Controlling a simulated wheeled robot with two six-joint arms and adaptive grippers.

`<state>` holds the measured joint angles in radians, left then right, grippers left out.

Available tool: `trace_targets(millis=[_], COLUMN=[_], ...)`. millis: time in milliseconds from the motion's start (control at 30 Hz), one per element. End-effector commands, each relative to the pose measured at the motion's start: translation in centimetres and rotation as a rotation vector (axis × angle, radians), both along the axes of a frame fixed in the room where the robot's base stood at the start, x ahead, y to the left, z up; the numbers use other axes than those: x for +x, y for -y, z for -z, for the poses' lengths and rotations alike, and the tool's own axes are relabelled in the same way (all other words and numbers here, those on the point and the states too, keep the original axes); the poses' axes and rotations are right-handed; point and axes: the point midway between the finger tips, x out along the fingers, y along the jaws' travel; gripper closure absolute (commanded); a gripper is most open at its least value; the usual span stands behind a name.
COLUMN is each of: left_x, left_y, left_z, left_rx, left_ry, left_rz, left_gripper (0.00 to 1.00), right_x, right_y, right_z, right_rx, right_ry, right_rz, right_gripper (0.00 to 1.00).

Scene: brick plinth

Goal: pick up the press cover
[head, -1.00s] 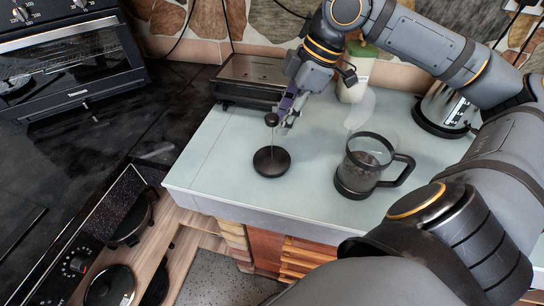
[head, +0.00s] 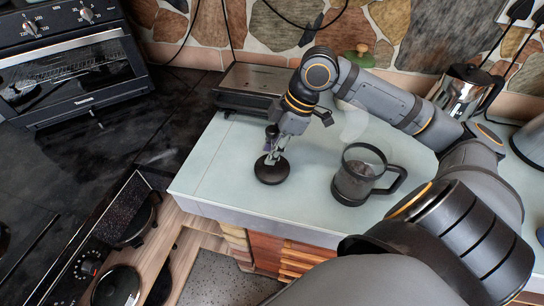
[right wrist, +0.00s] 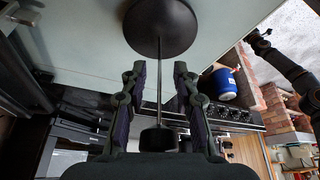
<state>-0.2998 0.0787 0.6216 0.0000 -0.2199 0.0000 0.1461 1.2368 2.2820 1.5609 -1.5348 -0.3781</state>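The press cover (head: 271,171) is a black disc with a thin metal rod and a dark knob, standing upright on the pale countertop. My right gripper (head: 274,153) is down at its rod, just above the disc. In the right wrist view the gripper (right wrist: 161,78) is open, with one finger on each side of the rod and gaps visible. The disc (right wrist: 160,27) lies beyond the fingertips and the knob (right wrist: 158,139) is between the finger bases. A dark arm at the right of that view seems to be my left; its gripper (right wrist: 260,42) is too small to read.
A glass press jug (head: 352,184) with a black handle stands right of the cover. A flat metal appliance (head: 248,88) is behind it. A kettle (head: 466,92) stands at the back right. The counter's left front part is clear.

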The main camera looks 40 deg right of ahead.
Motion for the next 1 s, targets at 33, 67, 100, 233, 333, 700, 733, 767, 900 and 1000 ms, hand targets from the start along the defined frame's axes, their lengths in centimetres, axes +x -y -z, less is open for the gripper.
trace_targets(millis=[33, 67, 100, 233, 333, 700, 733, 767, 900, 1000], left_x=[0.0, 0.0, 0.0, -0.1, -0.1, -0.1, -0.1, -0.1, -0.1, -0.1], left_y=[0.0, 0.0, 0.0, 0.0, 0.0, 0.0, 0.0, 0.0, 0.0, 0.0], left_z=[0.0, 0.0, 0.0, 0.0, 0.0, 0.0, 0.0, 0.0, -0.2, -0.7], left_rx=[0.000, 0.000, 0.000, 0.000, 0.000, 0.000, 0.000, 0.000, 0.000, 0.000], left_ry=[-0.001, -0.001, -0.001, -0.001, -0.002, -0.002, -0.002, -0.002, -0.002, -0.002], left_rz=[0.000, 0.000, 0.000, 0.000, 0.000, 0.000, 0.000, 0.000, 0.000, 0.000], left_gripper=[0.60, 0.60, 0.60, 0.60, 0.60, 0.60, 0.60, 0.60, 0.60, 0.60], right_x=[0.0, 0.0, 0.0, 0.0, 0.0, 0.0, 0.0, 0.0, 0.1, 0.1], right_y=[0.0, 0.0, 0.0, 0.0, 0.0, 0.0, 0.0, 0.0, 0.0, 0.0], right_z=[0.0, 0.0, 0.0, 0.0, 0.0, -0.1, -0.1, -0.1, -0.7, -2.7], right_rx=[0.000, 0.000, 0.000, 0.000, 0.000, 0.000, 0.000, 0.000, 0.000, 0.002], right_ry=[0.000, 0.000, 0.000, 0.000, 0.000, 0.001, 0.001, 0.001, 0.002, 0.006], right_rz=[0.000, 0.000, 0.000, 0.000, 0.000, 0.000, 0.000, 0.000, 0.000, 0.000], right_gripper=[0.70, 0.70, 0.76, 0.93, 1.00, 1.00, 1.00, 1.00, 1.00, 1.00])
